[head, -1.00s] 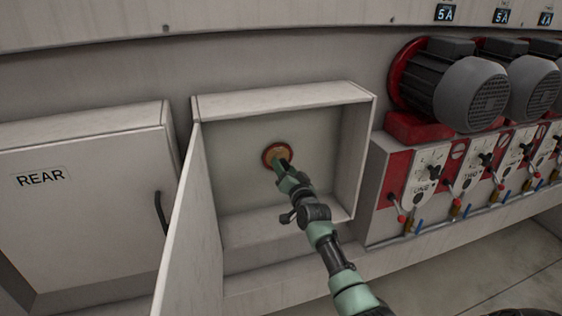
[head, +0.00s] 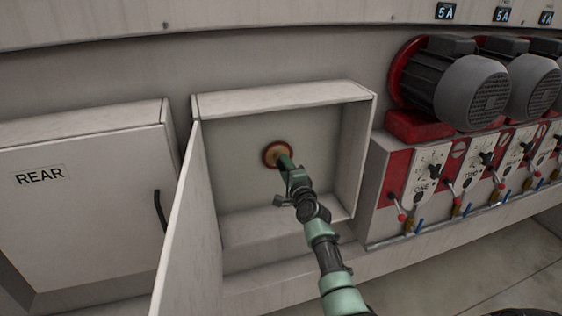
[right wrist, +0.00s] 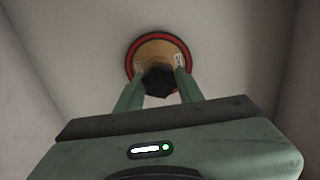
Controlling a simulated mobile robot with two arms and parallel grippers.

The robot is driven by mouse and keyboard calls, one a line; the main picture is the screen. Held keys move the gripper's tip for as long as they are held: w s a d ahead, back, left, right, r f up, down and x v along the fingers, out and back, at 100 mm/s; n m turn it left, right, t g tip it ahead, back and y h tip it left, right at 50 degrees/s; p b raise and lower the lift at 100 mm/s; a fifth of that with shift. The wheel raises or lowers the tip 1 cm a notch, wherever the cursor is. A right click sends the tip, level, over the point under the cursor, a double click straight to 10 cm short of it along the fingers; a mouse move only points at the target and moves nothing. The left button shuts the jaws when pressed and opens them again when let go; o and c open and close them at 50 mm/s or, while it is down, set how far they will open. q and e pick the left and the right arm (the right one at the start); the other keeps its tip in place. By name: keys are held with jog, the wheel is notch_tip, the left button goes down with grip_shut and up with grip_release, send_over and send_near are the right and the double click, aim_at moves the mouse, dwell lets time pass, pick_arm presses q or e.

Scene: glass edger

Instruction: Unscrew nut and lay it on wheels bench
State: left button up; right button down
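The black nut (right wrist: 158,82) sits at the middle of a tan disc (right wrist: 160,54) with a red rim, on the back wall of an open cabinet. The disc also shows in the head view (head: 271,154), where my gripper hides the nut. My right gripper (right wrist: 160,74) has one green finger on each side of the nut, and the fingers look closed against it. In the head view my right gripper (head: 284,160) reaches into the cabinet up to the disc. My left gripper and the wheels bench are not recognisable in these frames.
The open cabinet (head: 284,101) has side walls close around my arm. Its door (head: 190,235) hangs open at the left. A closed cabinet marked REAR (head: 85,205) stands farther left. Motors (head: 470,90) and valve panels with small levers (head: 428,180) stand to the right.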

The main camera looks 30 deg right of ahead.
jog(key=n+p, duration=0.1)
jog(key=n, duration=1.6)
jog(key=shift+p, duration=0.3)
jog(key=shift+s+a, duration=0.2)
jog(key=shift+s, duration=0.4)
jog(key=shift+s, duration=0.1)
jog(key=shift+v, duration=1.75)
jog(key=v, duration=1)
jog(key=shift+d, duration=0.1)
